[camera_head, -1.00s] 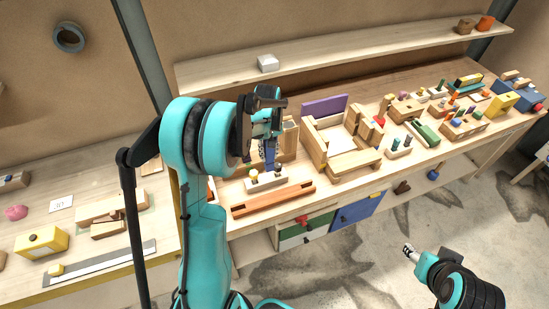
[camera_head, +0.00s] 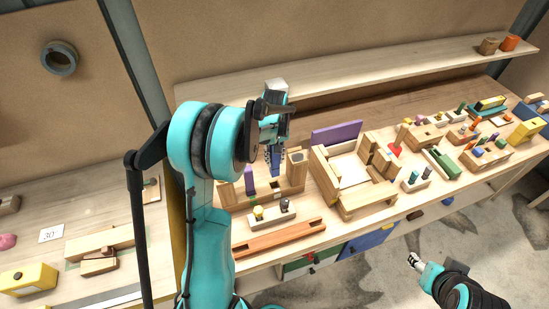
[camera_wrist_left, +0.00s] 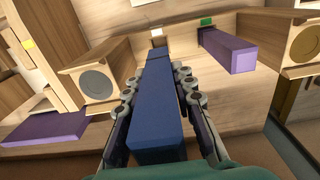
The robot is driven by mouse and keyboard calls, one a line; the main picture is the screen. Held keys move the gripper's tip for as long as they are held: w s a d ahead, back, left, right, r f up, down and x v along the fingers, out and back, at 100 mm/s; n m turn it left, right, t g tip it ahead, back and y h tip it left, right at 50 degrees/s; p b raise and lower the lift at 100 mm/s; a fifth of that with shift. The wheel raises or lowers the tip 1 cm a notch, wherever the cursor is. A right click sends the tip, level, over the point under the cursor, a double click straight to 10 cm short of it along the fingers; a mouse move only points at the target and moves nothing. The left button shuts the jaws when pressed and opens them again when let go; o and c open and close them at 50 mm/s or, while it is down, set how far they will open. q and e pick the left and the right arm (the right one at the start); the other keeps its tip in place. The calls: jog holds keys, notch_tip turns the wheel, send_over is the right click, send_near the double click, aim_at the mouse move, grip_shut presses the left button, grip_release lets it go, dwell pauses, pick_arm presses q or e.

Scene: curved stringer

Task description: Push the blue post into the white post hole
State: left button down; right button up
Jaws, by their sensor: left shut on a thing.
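My left gripper (camera_head: 275,148) is shut on the blue post (camera_head: 276,165), above the wooden frame on the bench. In the left wrist view the blue post (camera_wrist_left: 156,115) lies lengthwise between both fingers (camera_wrist_left: 155,90). Its far end points at the white-marked post hole (camera_wrist_left: 156,33) in the wooden board (camera_wrist_left: 180,50). I cannot tell whether the tip touches the hole. A purple post (camera_wrist_left: 228,50) stands out of the board beside the green mark (camera_wrist_left: 207,21). My right gripper (camera_head: 413,260) is over the floor at lower right, too small to read.
Wooden blocks with round inserts (camera_wrist_left: 96,82) flank the board. In the head view, a small pegged block (camera_head: 271,212) and a reddish wooden rail (camera_head: 279,239) lie in front. A wooden seat-like frame (camera_head: 350,170) and several toys stand to the right.

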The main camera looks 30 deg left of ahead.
aim_at(275, 175)
pick_arm(q)
jog(key=shift+w+a+f, duration=0.1)
jog(key=shift+w+f, duration=0.05)
jog(key=shift+f+b, duration=0.2)
jog(key=shift+b, duration=0.15)
jog(key=shift+f+b, duration=0.55)
jog(key=shift+f, duration=0.05)
jog(key=shift+f+b, duration=1.6)
jog(key=shift+f, duration=0.45)
jog(key=shift+b, duration=0.35)
jog(key=shift+f+b, duration=1.7)
jog(key=shift+f, duration=0.4)
